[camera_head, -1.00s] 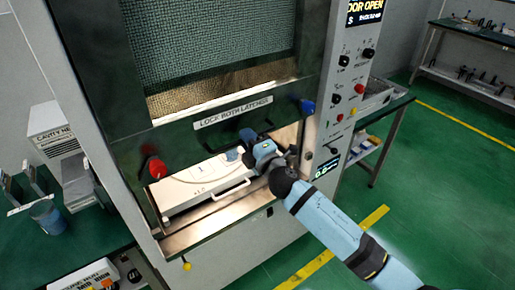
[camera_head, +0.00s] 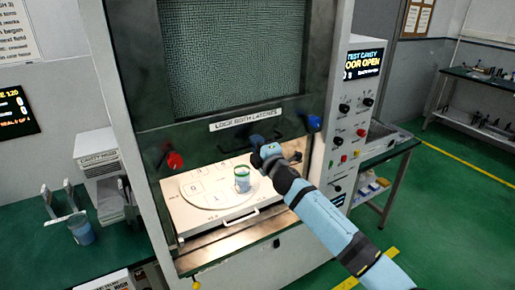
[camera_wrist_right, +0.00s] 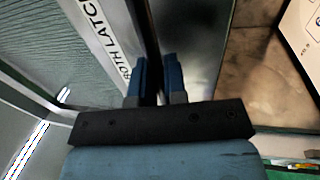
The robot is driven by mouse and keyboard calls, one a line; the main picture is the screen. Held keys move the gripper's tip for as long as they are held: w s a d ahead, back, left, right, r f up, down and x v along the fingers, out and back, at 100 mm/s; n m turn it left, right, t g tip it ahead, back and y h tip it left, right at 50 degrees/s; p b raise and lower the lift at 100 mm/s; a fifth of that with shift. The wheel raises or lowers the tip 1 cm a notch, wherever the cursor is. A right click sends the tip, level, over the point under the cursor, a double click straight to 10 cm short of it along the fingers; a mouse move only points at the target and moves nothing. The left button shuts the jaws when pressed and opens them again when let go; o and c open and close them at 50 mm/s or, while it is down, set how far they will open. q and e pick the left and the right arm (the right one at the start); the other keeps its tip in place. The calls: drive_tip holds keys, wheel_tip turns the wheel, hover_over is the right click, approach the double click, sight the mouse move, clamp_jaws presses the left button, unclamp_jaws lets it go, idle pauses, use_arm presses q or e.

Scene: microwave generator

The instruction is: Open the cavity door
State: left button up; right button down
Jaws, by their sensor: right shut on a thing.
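The cavity door (camera_head: 205,140) is a dark green sliding frame with a mesh window and a "LOCK BOTH LATCHES" label (camera_head: 243,120). It stands raised, with a lit gap below it. A red latch knob (camera_head: 174,160) is at left and a blue latch knob (camera_head: 314,122) at right. My right gripper (camera_head: 258,158) is at the door's lower edge, just below the label, shut on a dark bar of the door, probably its handle. In the wrist view, its blue fingers (camera_wrist_right: 157,80) are either side of this bar. My left gripper is not in view.
Inside the cavity, a white tray with a round numbered plate (camera_head: 205,190) carries a green-rimmed cup (camera_head: 242,178). A control panel (camera_head: 358,110) reads "DOOR OPEN". A green bench (camera_head: 30,240) is at left, and the floor at right (camera_head: 440,200) is clear.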

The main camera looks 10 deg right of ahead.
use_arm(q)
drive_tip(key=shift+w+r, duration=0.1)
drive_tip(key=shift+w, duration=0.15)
use_arm(e)
drive_tip(key=shift+r, duration=0.1)
drive_tip(key=c, duration=1.2)
unclamp_jaws()
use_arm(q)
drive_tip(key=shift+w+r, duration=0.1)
use_arm(e)
drive_tip(key=shift+s+d, duration=0.1)
drive_tip(key=shift+s, duration=0.15)
use_arm(q)
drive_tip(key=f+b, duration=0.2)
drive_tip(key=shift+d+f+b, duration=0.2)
drive_tip(key=shift+b, duration=0.1)
use_arm(e)
drive_tip(key=v, duration=1.3)
drive_tip(key=shift+s, duration=0.15)
